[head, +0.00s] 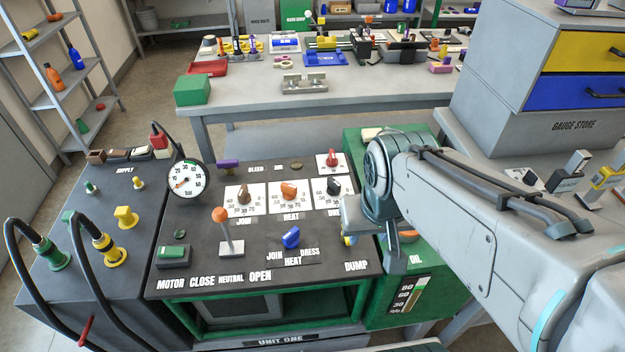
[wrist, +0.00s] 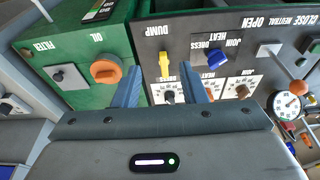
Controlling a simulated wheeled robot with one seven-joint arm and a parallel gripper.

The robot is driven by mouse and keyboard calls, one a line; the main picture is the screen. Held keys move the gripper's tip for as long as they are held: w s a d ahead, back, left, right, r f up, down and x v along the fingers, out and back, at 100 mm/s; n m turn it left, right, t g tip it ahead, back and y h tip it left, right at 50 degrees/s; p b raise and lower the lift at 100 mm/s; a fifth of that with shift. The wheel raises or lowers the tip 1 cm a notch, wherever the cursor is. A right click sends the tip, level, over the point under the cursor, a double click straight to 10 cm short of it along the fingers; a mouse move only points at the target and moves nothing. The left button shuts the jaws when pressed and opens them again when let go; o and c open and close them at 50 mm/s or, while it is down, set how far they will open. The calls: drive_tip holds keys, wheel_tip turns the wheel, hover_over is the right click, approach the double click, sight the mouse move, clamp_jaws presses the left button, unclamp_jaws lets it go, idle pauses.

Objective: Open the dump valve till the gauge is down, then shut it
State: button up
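The dump valve is a small yellow lever handle (wrist: 164,66) by the DUMP label on the dark panel in the wrist view. It lies lengthwise between my fingers in that picture. In the head view my arm and gripper mostly cover the valve. My gripper (wrist: 162,76) is open, with a finger on each side of the handle and a visible gap to both. The gauge (head: 186,181) is a round white dial at the panel's left rear, also in the wrist view (wrist: 287,105). Its red needle points to the lower left; the exact reading is too small to tell.
A blue selector knob (head: 291,237) and an orange-topped lever (head: 221,215) stand on the panel. White dials with knobs, such as the orange heat knob (head: 289,190), lie behind. An orange oil knob (wrist: 105,71) is beside the dump valve on the green cabinet.

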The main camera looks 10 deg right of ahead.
drive_tip(key=w+f+g+p, duration=0.25)
drive_tip(key=w+p, duration=0.65)
drive_tip(key=w, duration=0.5)
wheel_tip(320, 180, down, 14)
drive_tip(key=shift+s+r+p, duration=0.1)
drive_tip(key=shift+r+p, duration=0.05)
drive_tip(key=shift+p, duration=0.15)
clamp_jaws()
